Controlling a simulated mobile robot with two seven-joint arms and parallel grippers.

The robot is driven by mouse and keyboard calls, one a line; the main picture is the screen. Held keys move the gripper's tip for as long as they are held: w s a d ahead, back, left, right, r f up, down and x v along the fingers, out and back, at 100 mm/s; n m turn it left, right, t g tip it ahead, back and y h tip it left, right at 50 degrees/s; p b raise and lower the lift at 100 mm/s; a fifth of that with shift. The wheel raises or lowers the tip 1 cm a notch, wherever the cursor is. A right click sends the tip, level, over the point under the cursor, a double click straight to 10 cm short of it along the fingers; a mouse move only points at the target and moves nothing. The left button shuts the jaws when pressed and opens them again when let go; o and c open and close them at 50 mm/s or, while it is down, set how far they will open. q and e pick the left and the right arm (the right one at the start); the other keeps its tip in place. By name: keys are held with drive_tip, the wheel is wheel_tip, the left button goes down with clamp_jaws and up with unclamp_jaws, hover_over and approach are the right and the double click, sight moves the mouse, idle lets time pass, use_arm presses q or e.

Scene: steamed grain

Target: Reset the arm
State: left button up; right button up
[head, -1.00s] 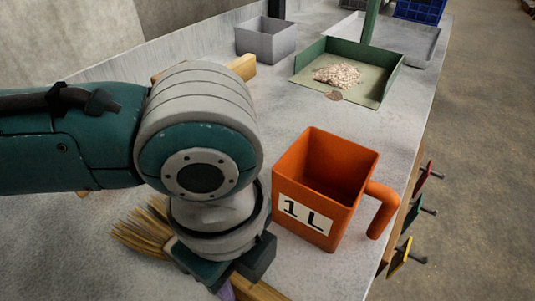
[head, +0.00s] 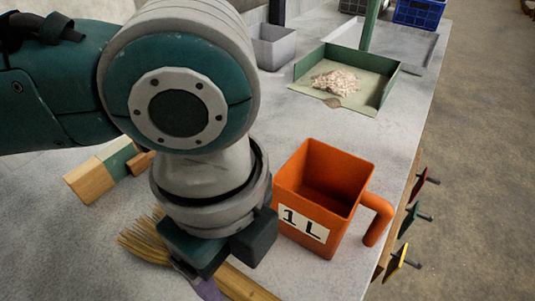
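My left arm comes in from the left, with its large teal and grey wrist close to the camera. My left gripper (head: 225,251) points down over a straw brush (head: 150,238) with a purple band and a wooden handle. The wrist and gripper hide part of the brush, and I cannot see whether the fingers touch it. An orange 1 L measuring cup (head: 315,222) stands upright just right of the gripper, its handle to the right. Its visible inside looks empty. My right gripper is not in view.
A green dustpan-like tray (head: 385,90) holds a pile of pale grain (head: 336,79) farther back. A grey bin (head: 275,48) and a blue crate (head: 419,12) stand at the back. Wooden blocks (head: 90,182) lie at left. Tools hang off the table's right edge.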

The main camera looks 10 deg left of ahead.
use_arm(q)
drive_tip(key=s+d+r+n+t+h+p, duration=0.1)
drive_tip(key=s+d+r+n+h+p, duration=0.2)
drive_tip(key=r+p, duration=0.4)
drive_tip(key=d+r+n+t+h+p, duration=0.1)
drive_tip(key=d+r+n+p, duration=0.25)
drive_tip(key=r, duration=0.55)
drive_tip(key=s+a+r+n+t+y+p, duration=0.1)
drive_tip(key=s+a+r+n+y+p, duration=0.15)
drive_tip(key=a+r+n+p, duration=0.5)
drive_tip(key=s+a+r+n+t+y+p, duration=0.1)
drive_tip(key=s+a+r+n+p, duration=0.2)
drive_tip(key=a+n, duration=0.5)
wheel_tip(320, 180, up, 34)
drive_tip(key=a+m+p, duration=0.1)
drive_tip(key=m+p, duration=0.1)
drive_tip(key=p, duration=3.5)
drive_tip(key=shift+w+a+r, duration=0.2)
drive_tip(key=shift+a+r, duration=0.05)
